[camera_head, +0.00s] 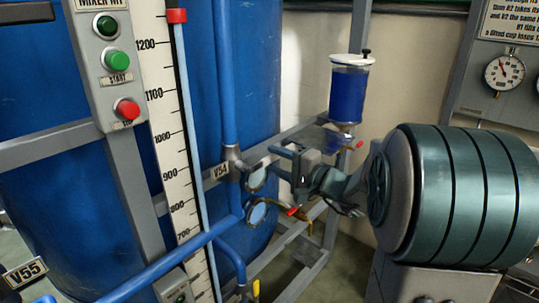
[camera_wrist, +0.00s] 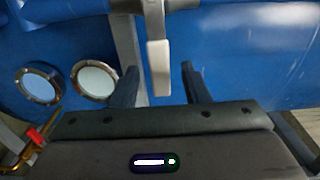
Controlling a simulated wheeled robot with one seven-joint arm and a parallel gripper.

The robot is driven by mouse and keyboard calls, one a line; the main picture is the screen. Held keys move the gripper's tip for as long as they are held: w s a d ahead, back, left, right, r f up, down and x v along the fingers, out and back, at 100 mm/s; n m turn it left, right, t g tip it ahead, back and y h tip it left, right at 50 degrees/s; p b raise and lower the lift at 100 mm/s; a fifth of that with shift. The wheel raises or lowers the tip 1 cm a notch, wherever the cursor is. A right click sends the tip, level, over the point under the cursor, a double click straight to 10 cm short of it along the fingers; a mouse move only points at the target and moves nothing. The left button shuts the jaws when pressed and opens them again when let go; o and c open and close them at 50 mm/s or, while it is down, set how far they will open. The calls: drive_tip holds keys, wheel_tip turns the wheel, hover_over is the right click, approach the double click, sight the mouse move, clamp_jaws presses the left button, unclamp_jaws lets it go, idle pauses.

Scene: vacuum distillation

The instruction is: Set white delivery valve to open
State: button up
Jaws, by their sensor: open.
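A white lever handle (camera_wrist: 159,68) hangs straight down from a grey valve body (camera_wrist: 154,14) on a blue pipe in the wrist view. My gripper (camera_wrist: 160,72) is open, with one dark finger on each side of the lever and visible gaps on both sides. Whether the lever is fully between the fingers in depth I cannot tell. In the head view my gripper (camera_head: 275,163) points left, close to the V54 label (camera_head: 221,170) and the pipework. I cannot make out the white lever there.
Two round sight glasses (camera_wrist: 95,82) sit left of the lever, with a red-handled valve (camera_wrist: 36,137) below. A blue-filled cup (camera_head: 350,92) stands behind my arm. Grey frame bars (camera_head: 255,153) and a blue tank (camera_head: 255,60) are close. V55 label (camera_head: 24,272) is lower left.

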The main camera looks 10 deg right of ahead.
drive_tip(key=shift+x, duration=1.15)
clamp_jaws()
